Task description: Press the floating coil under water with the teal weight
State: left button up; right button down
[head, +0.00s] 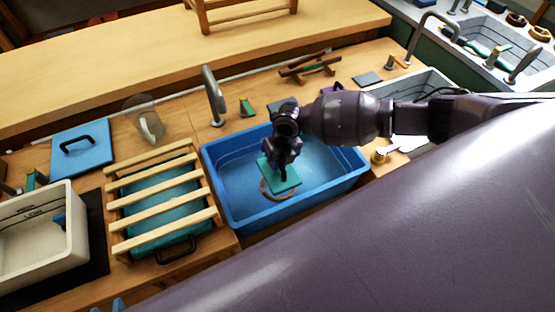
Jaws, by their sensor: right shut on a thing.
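A blue basin (226,203) with water in it is set in the wooden counter. My right gripper (282,163) is inside the basin's outline, pointing down, and is shut on the teal weight (284,181), a flat square plate. The coil (268,196), a brownish ring, shows under the weight's front edge. The weight covers most of the coil, and I cannot tell whether they touch or how deep the coil lies. My left gripper is not in view; only blue tips show at the bottom edge.
A slatted wooden rack (155,210) over a teal tray stands left of the basin. A tap (213,97) stands behind it. A blue board with a black handle (83,150) and a white sink (45,240) are at the left. A grey sink (425,85) is at the right.

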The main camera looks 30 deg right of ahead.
aim_at(278, 175)
jog(key=shift+f+b, duration=1.85)
jog(key=shift+f, duration=0.9)
jog(key=shift+f+b, duration=0.55)
jog(key=shift+f, duration=0.3)
jog(key=shift+f+b, duration=0.9)
jog(key=shift+f, duration=0.4)
jog(key=c, duration=0.5)
grip_release()
jog(key=shift+c, duration=0.2)
